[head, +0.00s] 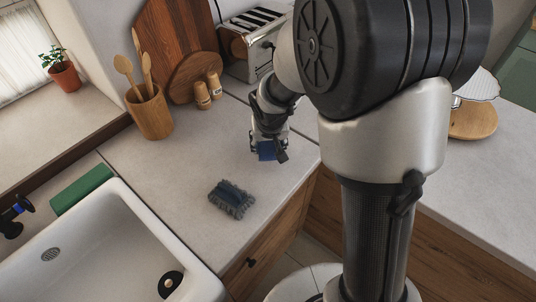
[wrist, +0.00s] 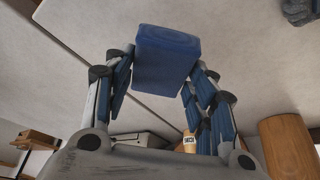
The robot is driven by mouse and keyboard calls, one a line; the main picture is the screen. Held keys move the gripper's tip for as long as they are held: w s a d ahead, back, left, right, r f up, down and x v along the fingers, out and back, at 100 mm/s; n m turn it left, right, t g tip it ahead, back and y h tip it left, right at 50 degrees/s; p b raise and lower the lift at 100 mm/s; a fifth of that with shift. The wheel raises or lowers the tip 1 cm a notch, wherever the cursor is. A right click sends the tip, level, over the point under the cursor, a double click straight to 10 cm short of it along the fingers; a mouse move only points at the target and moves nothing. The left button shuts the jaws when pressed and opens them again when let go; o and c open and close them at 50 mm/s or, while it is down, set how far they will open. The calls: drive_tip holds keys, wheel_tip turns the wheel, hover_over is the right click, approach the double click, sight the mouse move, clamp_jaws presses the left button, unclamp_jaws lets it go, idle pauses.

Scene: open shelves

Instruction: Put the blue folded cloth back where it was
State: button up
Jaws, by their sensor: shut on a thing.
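The blue folded cloth (head: 266,151) is a small dark-blue block in my gripper (head: 268,146), over the counter to the right of the grey-blue fringed cloth. In the wrist view, the folded cloth (wrist: 167,58) sits between the two fingers of my gripper (wrist: 160,68), one finger on each side of it. My gripper is shut on it. The pale worktop (head: 165,185) lies beneath. I cannot tell whether the cloth touches the worktop or how large any gap is.
A grey-blue fringed cloth (head: 232,199) lies on the worktop near its front edge. A white sink (head: 125,235) with a green sponge-like block (head: 80,190) is at left. A utensil pot (head: 150,113), wooden boards (head: 178,45), two shakers (head: 203,95) and a toaster (head: 250,45) stand behind.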

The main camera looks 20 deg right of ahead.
sight(269, 149)
drive_tip(key=shift+f+b, duration=1)
drive_tip(key=shift+f, duration=1.1)
drive_tip(key=shift+f, duration=0.15)
drive_tip(key=o, duration=0.9)
drive_tip(key=shift+o, duration=0.2)
drive_tip(key=s+d+r+p, duration=0.1)
drive_tip(key=s+r+p, duration=0.1)
drive_tip(key=s+r, duration=0.75)
drive_tip(key=s+r+p, duration=0.2)
drive_tip(key=s+r, duration=0.4)
drive_tip(key=r, duration=0.6)
drive_tip(key=s+r+n, duration=0.1)
drive_tip(key=s+r, duration=0.1)
drive_tip(key=s, duration=0.9)
drive_tip(key=shift+s+a+r+n+y, duration=0.15)
drive_tip(key=shift+s+a+n+y, duration=0.25)
